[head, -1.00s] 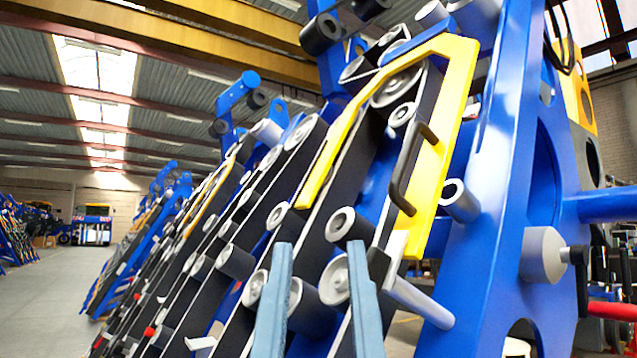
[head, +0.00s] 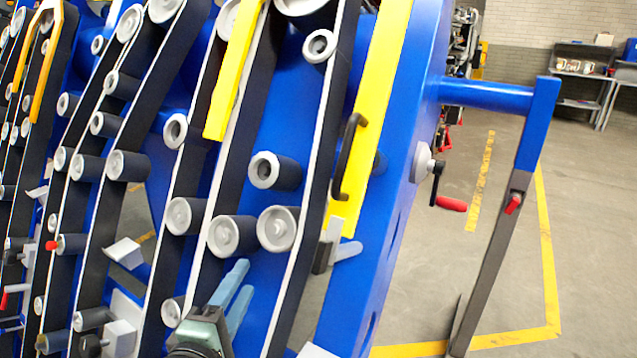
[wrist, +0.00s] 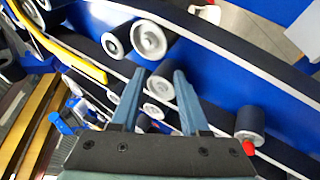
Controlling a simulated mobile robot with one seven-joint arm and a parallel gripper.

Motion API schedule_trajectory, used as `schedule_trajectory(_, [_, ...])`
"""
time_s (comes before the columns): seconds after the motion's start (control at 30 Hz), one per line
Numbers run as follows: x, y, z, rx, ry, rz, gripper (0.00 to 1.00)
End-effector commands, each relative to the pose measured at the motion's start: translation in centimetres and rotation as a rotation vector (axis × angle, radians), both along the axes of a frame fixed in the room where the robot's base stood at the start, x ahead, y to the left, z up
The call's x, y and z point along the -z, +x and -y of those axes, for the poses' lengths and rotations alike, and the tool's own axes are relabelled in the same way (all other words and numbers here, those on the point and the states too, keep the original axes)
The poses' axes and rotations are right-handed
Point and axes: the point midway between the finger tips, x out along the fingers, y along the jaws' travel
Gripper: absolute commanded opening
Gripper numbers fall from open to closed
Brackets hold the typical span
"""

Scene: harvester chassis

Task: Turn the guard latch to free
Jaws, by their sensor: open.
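The yellow guard (head: 375,110) is a long strip with a black handle (head: 346,160) on the blue frame. At its lower end sits what looks like the guard latch, a small grey and black block (head: 327,247) with a pale grey lever (head: 347,251) pointing right. My gripper (head: 240,282) is low in the head view, left of the latch and apart from it. In the wrist view my gripper (wrist: 160,72) has its two blue fingers spread with nothing held. The latch cannot be made out surely there.
Black belts and grey rollers (head: 278,228) crowd the area around my gripper. A red-handled crank (head: 450,203) sticks out right of the frame. A blue and grey bar (head: 510,200) stands farther right. Open floor (head: 590,220) lies beyond, with shelves (head: 585,70) at the back.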

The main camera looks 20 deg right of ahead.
Motion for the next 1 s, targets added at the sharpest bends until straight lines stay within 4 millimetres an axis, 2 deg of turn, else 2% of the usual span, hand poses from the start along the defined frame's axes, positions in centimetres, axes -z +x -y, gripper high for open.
schedule_trajectory(0.03, [-1.4, -0.4, 0.1, 0.022, -0.078, -0.074, 0.45])
schedule_trajectory(0.27, [-1.9, -3.0, 1.0, 0.110, -0.445, -0.390, 0.45])
schedule_trajectory(0.6, [-5.0, -8.0, 1.3, 0.197, -0.978, -0.804, 0.45])
schedule_trajectory(0.8, [-5.9, -9.8, 1.1, 0.224, -1.155, -0.925, 0.45])
schedule_trajectory(1.0, [-5.9, -9.7, 1.7, 0.232, -1.190, -0.949, 0.45])
